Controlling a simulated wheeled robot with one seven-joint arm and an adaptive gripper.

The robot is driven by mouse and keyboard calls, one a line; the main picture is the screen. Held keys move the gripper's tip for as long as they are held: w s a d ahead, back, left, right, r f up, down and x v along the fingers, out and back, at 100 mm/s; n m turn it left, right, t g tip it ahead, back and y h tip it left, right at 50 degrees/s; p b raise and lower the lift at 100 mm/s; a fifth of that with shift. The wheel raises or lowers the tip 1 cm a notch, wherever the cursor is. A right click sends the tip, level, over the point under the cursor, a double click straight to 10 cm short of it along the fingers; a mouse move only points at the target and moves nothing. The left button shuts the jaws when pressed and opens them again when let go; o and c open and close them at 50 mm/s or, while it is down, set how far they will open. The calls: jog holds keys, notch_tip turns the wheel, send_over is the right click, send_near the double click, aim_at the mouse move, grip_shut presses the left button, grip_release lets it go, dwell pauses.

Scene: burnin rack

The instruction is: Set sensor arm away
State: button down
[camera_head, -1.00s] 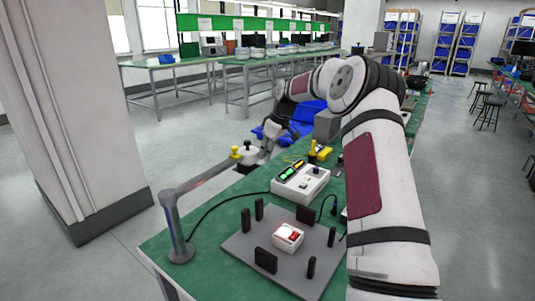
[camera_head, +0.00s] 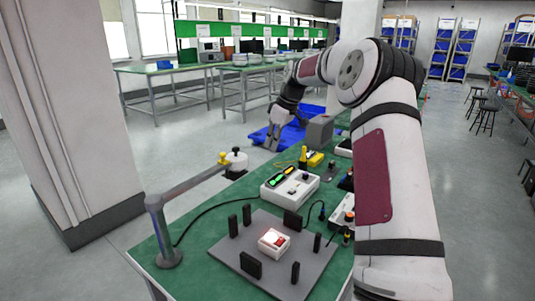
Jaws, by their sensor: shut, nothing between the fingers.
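The sensor arm is a grey post with a horizontal bar (camera_head: 185,187) at the near left corner of the green table. Its bar reaches back and right to a white sensor head with a black knob (camera_head: 236,161) and a yellow piece beside it. The head hangs at the table's left edge, clear of the grey plate. My gripper (camera_head: 272,141) is shut and empty, past the sensor head to its upper right, apart from it. It is small in view, in front of a blue bin.
A grey plate (camera_head: 229,256) with black upright blocks holds a white box with a red switch (camera_head: 274,242). A white meter (camera_head: 290,187) with a cable stands behind it. A blue bin (camera_head: 290,134) and grey box (camera_head: 319,131) lie beyond. The floor left of the table is clear.

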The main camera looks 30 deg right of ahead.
jog(key=shift+v, duration=0.9)
